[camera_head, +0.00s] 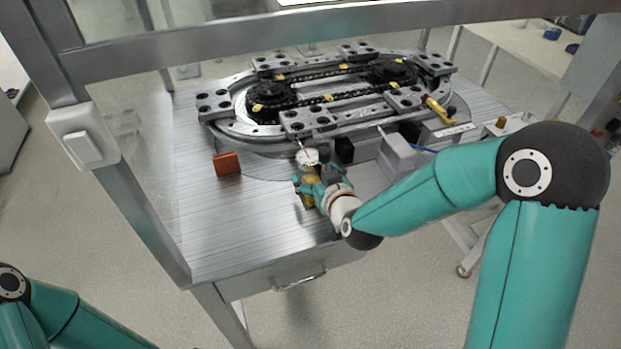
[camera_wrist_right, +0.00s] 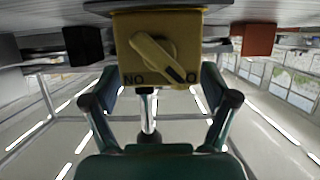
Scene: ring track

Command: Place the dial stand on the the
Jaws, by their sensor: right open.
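The dial stand has a yellow base (camera_wrist_right: 158,48) with a yellow rotary knob, its lettering upside down in the right wrist view. In the head view its round white dial (camera_head: 307,157) shows at the table's front part, just before the ring track (camera_head: 300,121). My right gripper (camera_head: 316,188) is at the stand's base and partly hides it. In the right wrist view the open fingers of this gripper (camera_wrist_right: 156,88) are on either side of the base's lower picture edge; contact cannot be told. My left gripper is out of view; only my left arm shows.
An orange block (camera_head: 227,163) stands on the metal table (camera_head: 235,225) left of the stand. A black block (camera_head: 343,150) and a grey block (camera_head: 400,156) are to the right. A metal frame post (camera_head: 130,190) runs along the left. The table's front left is clear.

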